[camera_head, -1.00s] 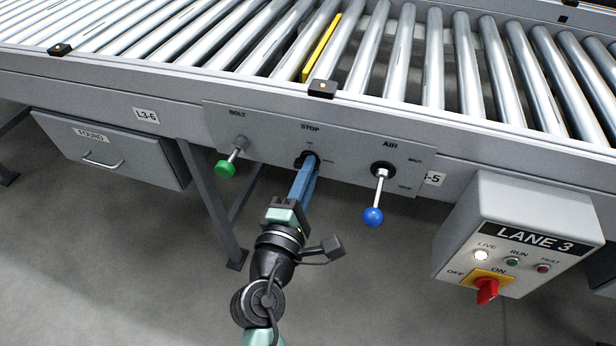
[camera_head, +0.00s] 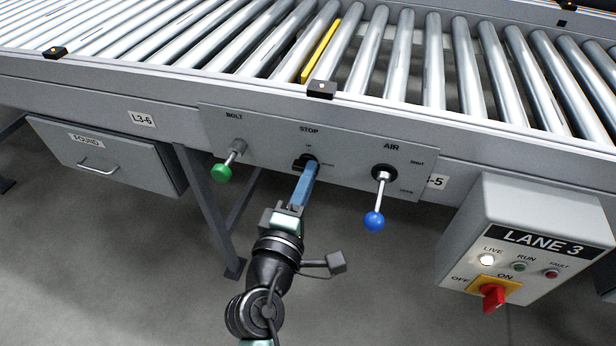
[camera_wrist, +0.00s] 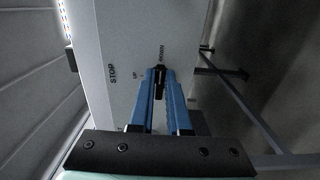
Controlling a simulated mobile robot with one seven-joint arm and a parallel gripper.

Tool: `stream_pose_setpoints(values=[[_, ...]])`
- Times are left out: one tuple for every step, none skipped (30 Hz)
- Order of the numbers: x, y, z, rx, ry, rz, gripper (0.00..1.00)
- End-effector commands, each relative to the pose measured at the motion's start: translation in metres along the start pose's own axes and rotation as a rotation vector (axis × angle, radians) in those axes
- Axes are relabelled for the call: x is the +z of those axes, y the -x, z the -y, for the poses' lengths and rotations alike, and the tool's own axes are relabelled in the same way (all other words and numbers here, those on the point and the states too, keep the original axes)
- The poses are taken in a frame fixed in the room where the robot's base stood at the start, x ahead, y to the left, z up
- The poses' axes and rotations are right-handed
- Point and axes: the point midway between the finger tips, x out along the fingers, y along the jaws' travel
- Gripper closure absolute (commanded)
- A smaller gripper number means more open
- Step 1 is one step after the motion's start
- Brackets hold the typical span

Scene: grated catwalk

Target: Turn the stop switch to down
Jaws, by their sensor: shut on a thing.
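The stop switch (camera_head: 300,163) is a small black handle under the word STOP on the grey panel (camera_head: 340,147). An UP mark is above it and a DOWN mark to its right in the head view. My gripper (camera_head: 309,167) has blue fingers and is shut on the switch, hiding much of it. In the wrist view the black switch (camera_wrist: 160,82) sits between the tips of my gripper (camera_wrist: 161,78). There the UP label is to its left and the DOWN label is just beyond the fingertips. The switch's exact angle is hard to tell.
On the same panel, a green-knobbed BOLT lever (camera_head: 222,172) is to the left and a blue-knobbed AIR lever (camera_head: 375,220) to the right. A LANE 3 box (camera_head: 530,225) with a red switch stands at far right. A drawer (camera_head: 105,155) hangs at left; conveyor rollers run above.

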Motion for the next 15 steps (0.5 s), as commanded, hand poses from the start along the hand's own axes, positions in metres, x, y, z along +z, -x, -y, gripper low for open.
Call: stream_pose_setpoints(values=[[-0.0005,0.0006,0.0013,-0.003,-0.003,-0.001,1.0],[-0.0005,0.0006,0.0013,-0.003,-0.003,-0.001,1.0],[-0.0005,0.0005,0.0013,-0.003,-0.003,-0.001,0.8],[-0.0005,0.0005,0.0013,-0.003,-0.002,-0.001,0.74],[-0.0005,0.0005,0.0012,-0.003,-0.002,-0.001,0.69],[-0.0004,0.0005,0.0011,-0.002,-0.002,-0.001,0.62],[-0.0004,0.0004,0.001,-0.002,-0.002,-0.001,0.56],[-0.0004,0.0004,0.0009,-0.002,-0.001,-0.001,0.55],[-0.0003,0.0003,0.0008,-0.002,-0.001,-0.001,0.55],[-0.0003,0.0003,0.0008,-0.002,-0.001,-0.001,0.55],[-0.0003,0.0003,0.0007,-0.001,-0.001,-0.001,0.55],[-0.0002,0.0002,0.0006,-0.001,0.0,0.0,0.55],[-0.0002,0.0002,0.0005,-0.001,0.0,0.0,0.55],[-0.0002,0.0002,0.0005,-0.001,0.0,0.0,0.55],[-0.0002,0.0003,0.0005,-0.001,0.0,0.0,0.55]])
